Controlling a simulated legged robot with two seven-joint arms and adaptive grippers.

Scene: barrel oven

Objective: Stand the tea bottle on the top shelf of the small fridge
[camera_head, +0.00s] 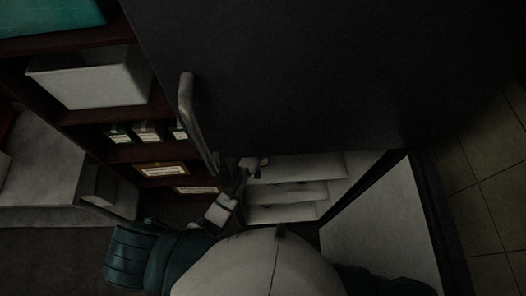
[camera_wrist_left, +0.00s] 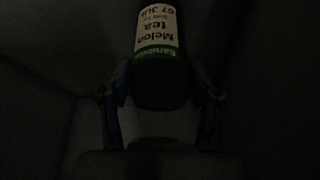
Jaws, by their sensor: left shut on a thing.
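The tea bottle (camera_wrist_left: 160,45) shows in the left wrist view, dark with a pale label reading "Melon tea" and a green band. My left gripper (camera_wrist_left: 160,88) is shut on it, one finger on each side. In the head view my left gripper (camera_head: 250,168) is at the open front of the small fridge (camera_head: 330,70), beside its left edge near the white shelves (camera_head: 290,190). The bottle is mostly hidden there, and I cannot tell whether it touches a shelf. My right gripper is not in view.
The open fridge door (camera_head: 380,225) stands to the right. A long metal handle (camera_head: 190,115) is on the left of the dark fridge body. A dark shelf unit at the left holds a white bin (camera_head: 90,78) and several small boxes (camera_head: 148,131). Tiled floor (camera_head: 490,215) is clear at far right.

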